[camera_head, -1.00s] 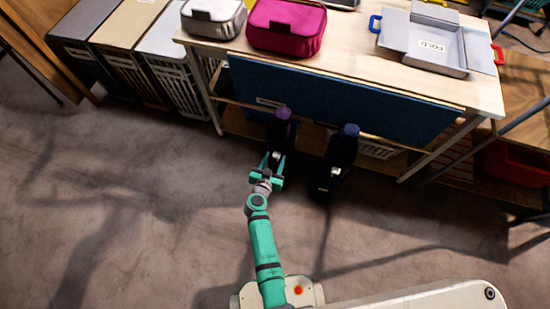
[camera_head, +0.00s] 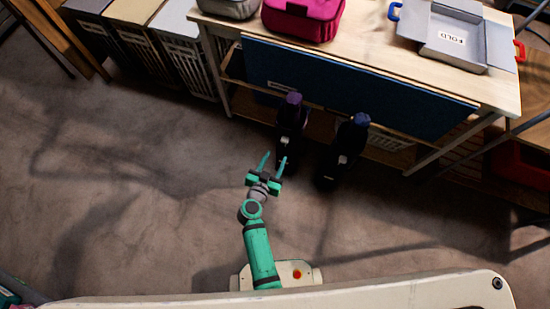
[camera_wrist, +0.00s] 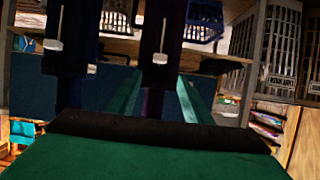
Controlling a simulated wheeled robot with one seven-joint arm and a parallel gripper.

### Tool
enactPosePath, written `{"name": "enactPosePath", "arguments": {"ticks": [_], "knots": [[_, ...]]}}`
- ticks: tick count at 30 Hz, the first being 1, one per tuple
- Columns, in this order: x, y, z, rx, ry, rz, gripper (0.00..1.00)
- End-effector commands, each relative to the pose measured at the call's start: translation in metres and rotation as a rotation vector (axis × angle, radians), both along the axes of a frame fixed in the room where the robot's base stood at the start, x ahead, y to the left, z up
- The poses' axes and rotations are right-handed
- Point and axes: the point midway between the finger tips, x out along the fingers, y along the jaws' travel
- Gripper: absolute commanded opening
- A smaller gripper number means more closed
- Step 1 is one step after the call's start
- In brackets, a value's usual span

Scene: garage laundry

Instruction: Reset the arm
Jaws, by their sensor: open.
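My gripper (camera_head: 274,162) is green, open and empty, with its two fingers apart and pointing toward the table. It is over the bare floor, short of two dark upright objects with purple-blue tops. The left dark object (camera_head: 291,122) stands just beyond my fingertips, with a visible gap. The right dark object (camera_head: 346,147) stands to the right of it. In the wrist view, the fingers (camera_wrist: 158,98) show partly behind a dark edge, and two dark shapes with pale tags hang beyond them. I cannot tell exactly what these objects are.
A wooden table (camera_head: 385,62) with a blue front panel (camera_head: 350,88) stands ahead. On it are a magenta case (camera_head: 303,16), a grey case and a grey folding tray (camera_head: 455,38). Slatted hampers (camera_head: 185,50) stand at the back left. The floor at left is clear.

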Motion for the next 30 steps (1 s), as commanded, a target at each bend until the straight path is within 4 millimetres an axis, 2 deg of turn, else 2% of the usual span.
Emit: {"name": "enactPosePath", "arguments": {"ticks": [10, 14, 17, 22, 30], "knots": [[-0.001, -0.001, 0.000, -0.001, -0.002, 0.000, 0.45], [-0.014, -0.006, 0.010, -0.010, -0.033, -0.001, 0.45], [-0.036, -0.012, 0.030, -0.021, -0.092, 0.005, 0.45], [-0.086, -0.018, 0.079, -0.042, -0.212, 0.050, 0.45], [-0.160, -0.005, 0.155, -0.053, -0.313, 0.189, 0.45]]}}
